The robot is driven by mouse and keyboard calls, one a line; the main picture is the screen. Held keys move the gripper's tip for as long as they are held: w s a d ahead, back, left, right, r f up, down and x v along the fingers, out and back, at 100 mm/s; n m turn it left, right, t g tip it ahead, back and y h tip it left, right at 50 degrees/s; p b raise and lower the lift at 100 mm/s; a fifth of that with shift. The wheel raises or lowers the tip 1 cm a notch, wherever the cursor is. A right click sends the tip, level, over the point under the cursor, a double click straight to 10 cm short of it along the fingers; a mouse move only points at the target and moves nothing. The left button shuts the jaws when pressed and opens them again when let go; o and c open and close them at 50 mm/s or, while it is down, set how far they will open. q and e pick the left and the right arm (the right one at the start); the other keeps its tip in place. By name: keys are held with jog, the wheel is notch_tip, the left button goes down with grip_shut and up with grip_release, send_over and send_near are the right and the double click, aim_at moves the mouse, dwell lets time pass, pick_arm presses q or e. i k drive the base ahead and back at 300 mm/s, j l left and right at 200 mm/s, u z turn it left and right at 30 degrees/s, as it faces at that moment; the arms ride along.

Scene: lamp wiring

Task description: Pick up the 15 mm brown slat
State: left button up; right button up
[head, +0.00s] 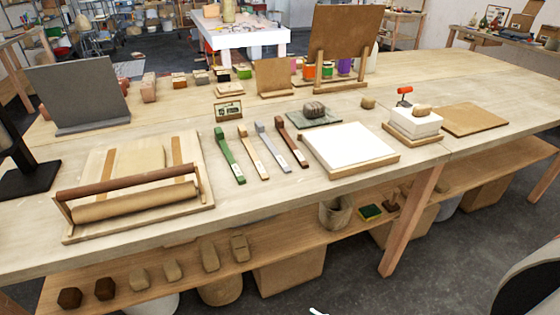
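A brown slat (291,141) lies on the workbench, the rightmost in a row of slats, with a pale label near its front end. It lies just left of a white slab on a wooden board. A grey slat (272,146), a tan slat (253,152) and a green slat (229,154) lie to its left, roughly parallel and apart. The 15 mm size cannot be read on the label. Neither of my grippers is in the head view.
A wooden roller frame (130,191) stands left of the slats. The white slab (348,148) is close on the right. A small framed card (228,109) and a dark mat (314,118) with a stone-like block are behind. Bare bench lies in front of the slats.

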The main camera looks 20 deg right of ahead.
aim_at(279, 121)
jog(key=l, duration=1.05)
jog(key=k+l, duration=0.1)
jog(key=l, duration=0.95)
